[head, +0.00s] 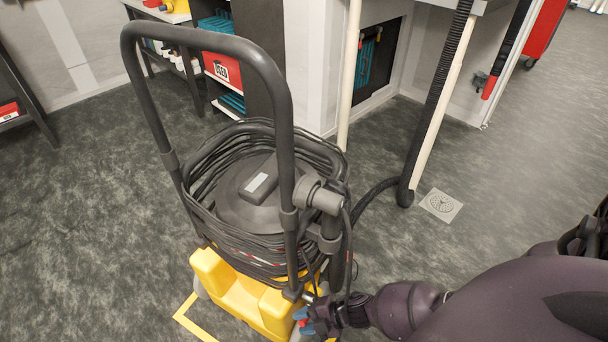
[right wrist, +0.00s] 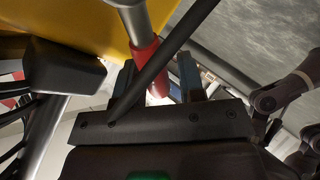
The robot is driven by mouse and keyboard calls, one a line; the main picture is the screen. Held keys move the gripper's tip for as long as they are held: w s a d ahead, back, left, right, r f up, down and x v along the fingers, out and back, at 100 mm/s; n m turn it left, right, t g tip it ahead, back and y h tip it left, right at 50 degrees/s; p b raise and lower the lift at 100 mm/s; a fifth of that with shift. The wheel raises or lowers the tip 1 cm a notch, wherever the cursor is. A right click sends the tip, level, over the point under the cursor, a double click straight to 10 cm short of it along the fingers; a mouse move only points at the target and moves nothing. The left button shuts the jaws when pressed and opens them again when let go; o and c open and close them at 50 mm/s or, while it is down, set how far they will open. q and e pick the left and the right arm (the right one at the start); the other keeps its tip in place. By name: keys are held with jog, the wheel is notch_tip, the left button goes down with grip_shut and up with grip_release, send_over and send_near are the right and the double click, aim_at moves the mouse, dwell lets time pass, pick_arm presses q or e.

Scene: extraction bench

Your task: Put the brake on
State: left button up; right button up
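A wheeled machine with a yellow base (head: 235,290), a dark push handle and a coiled black cable stands in the middle of the head view. In the right wrist view a grey metal rod ends in a red sleeve (right wrist: 146,62), apparently the brake lever. A bit of red (head: 300,313) also shows by the base's right corner in the head view. My right gripper (head: 305,321) is low beside that corner. Its fingers (right wrist: 158,85) stand apart, with the red sleeve between them and a gap toward the right finger. Firm contact cannot be seen. My left gripper is out of view.
A black hose (head: 432,110) and pale posts stand behind the machine, near a floor drain (head: 441,204). Shelves with a red box (head: 222,68) are at the back. Loose cable hangs close to my right gripper. The floor to the left is clear.

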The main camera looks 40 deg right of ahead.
jog(key=shift+o, duration=1.2)
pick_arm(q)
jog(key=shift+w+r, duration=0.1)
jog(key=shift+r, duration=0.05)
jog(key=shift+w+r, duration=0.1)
pick_arm(e)
jog(key=shift+d+r, duration=0.1)
jog(key=shift+s+d+r, duration=0.15)
jog(key=shift+d+r, duration=0.05)
jog(key=shift+d, duration=0.05)
pick_arm(q)
jog(key=p, duration=0.1)
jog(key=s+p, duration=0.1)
jog(key=p, duration=0.1)
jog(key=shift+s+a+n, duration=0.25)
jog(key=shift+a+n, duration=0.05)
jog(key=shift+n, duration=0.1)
pick_arm(e)
jog(key=v, duration=1)
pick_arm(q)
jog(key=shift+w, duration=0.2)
pick_arm(e)
jog(key=shift+s+a+f, duration=0.1)
